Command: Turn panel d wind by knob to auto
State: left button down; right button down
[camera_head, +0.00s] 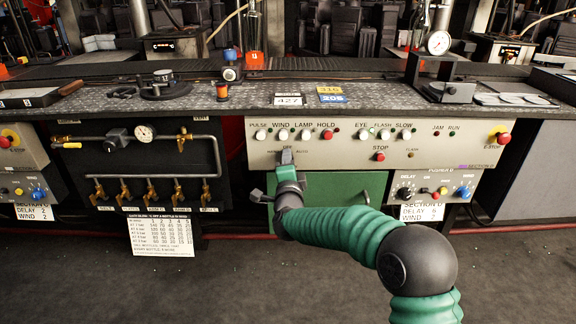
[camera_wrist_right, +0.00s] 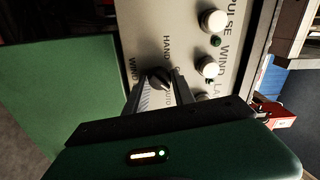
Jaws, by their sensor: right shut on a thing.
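The section D panel (camera_head: 350,150) is a cream control box at the middle of the bench. My right gripper (camera_head: 287,158) reaches up to its lower left part and covers the wind by knob in the head view. In the right wrist view the dark round knob (camera_wrist_right: 158,77) sits between the two fingertips of my right gripper (camera_wrist_right: 159,88), which is shut on it. The letters HAND show beside the knob, WIND shows on its other side, and the AUTO label is partly hidden by a finger. I cannot tell the knob's exact pointing direction. My left gripper is not in view.
White push buttons (camera_head: 282,135) run along the panel's top. A red and yellow stop button (camera_head: 503,138) is at its right end. A smaller pusher panel (camera_head: 437,190) hangs below right. A green door (camera_head: 335,190) is under the panel. Pipes and valves (camera_head: 150,188) stand left.

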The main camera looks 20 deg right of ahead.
jog(key=shift+f+m, duration=0.35)
jog(key=shift+m, duration=0.15)
jog(key=c, duration=1.2)
grip_release()
jog(key=shift+o, duration=0.7)
jog(key=shift+r, duration=0.2)
jog(key=p+v, duration=0.4)
jog(key=v, duration=1.2)
jog(key=shift+s+p, duration=0.4)
jog(key=shift+a, duration=0.1)
